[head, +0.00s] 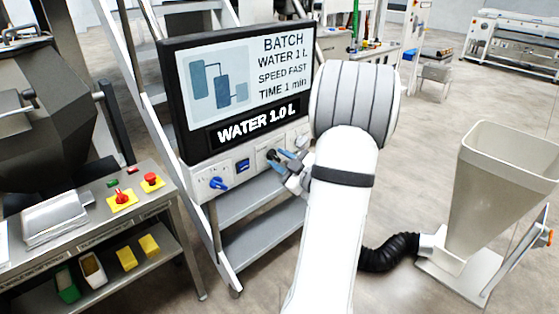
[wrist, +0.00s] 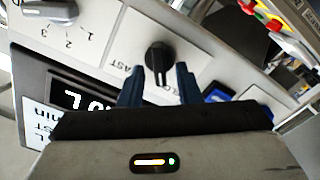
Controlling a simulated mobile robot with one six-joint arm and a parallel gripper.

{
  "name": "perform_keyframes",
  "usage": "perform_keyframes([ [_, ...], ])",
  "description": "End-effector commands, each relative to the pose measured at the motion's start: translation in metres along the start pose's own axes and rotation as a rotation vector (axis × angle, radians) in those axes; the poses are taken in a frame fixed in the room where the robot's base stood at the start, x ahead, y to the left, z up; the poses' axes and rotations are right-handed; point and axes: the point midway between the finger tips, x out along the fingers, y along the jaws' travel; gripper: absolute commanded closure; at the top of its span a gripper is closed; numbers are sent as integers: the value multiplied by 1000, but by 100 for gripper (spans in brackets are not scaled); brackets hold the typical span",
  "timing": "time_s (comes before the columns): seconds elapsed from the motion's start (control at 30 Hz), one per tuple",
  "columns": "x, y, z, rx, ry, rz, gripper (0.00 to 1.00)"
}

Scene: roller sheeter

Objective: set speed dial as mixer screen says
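The mixer screen (head: 240,85) reads BATCH, WATER 1 L, SPEED FAST, TIME 1 min, with WATER 1.0 L below. The black speed dial (wrist: 160,56) sits on the white panel under it, between a partly covered FAST label at its left and a partly covered SLOW label at its lower right in the wrist view. In the head view my gripper (head: 285,160) is at the panel and hides most of the dial.
A grey numbered knob (wrist: 50,10) is beside the dial. A side table (head: 85,215) with a red button (head: 151,178) stands left; a hopper (head: 500,190) stands right.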

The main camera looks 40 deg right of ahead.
Motion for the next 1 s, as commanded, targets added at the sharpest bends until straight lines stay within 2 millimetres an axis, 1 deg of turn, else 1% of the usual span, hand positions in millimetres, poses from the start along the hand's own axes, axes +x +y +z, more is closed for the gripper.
perform_keyframes([
  [0.03, 0, 0, 0, 0, 0, 0, 74],
  [0.3, 0, 0, 0, 0, 1, -1, 96],
  [0.37, 0, 0, 0, 0, 1, -1, 100],
  [0.77, 0, 0, -1, 30, 1, -2, 100],
  [1.0, 1, 1, -2, 153, 2, -2, 100],
])
